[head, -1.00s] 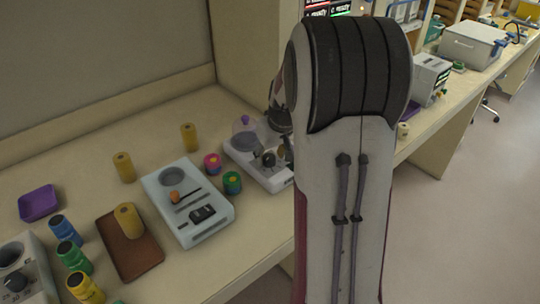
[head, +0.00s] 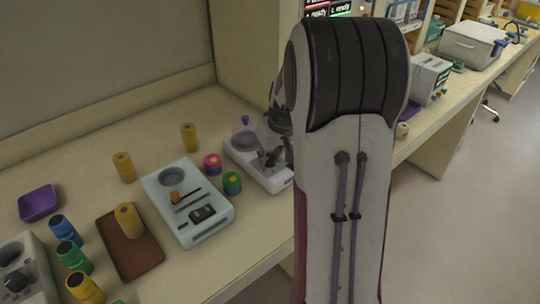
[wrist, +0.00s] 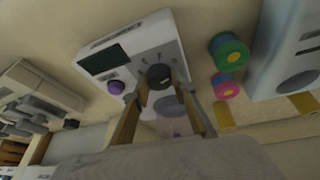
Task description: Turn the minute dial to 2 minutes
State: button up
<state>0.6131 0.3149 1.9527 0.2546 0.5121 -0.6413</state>
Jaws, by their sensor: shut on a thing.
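A white device (wrist: 135,50) has a dark round dial (wrist: 158,74) with small marks around it, seen in the wrist view. My gripper (wrist: 161,86) reaches over the device with one finger on each side of the dial, and is shut on it. The device also has a dark display panel (wrist: 103,60) and a purple knob (wrist: 116,87). In the head view the device (head: 243,156) stands at the back of the counter, partly hidden by my arm. There my gripper (head: 274,157) is small and dark over it. The dial's setting is too blurred to read.
Pink (head: 212,163) and green (head: 231,182) pots stand just left of the device. A pale-blue device (head: 160,190) is further left. Yellow cylinders, a brown tray (head: 146,259), a purple tray (head: 38,203) and another dial device (head: 38,262) occupy the left counter.

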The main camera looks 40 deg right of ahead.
jog(key=shift+d+n, duration=0.1)
jog(key=shift+n, duration=0.6)
jog(key=shift+d+n+y, duration=0.1)
jog(key=shift+n+y, duration=0.8)
jog(key=shift+n, duration=0.8)
jog(key=shift+n+y, duration=0.7)
jog(key=shift+n, duration=1.2)
jog(key=o, duration=1.1)
jog(key=shift+r, duration=0.15)
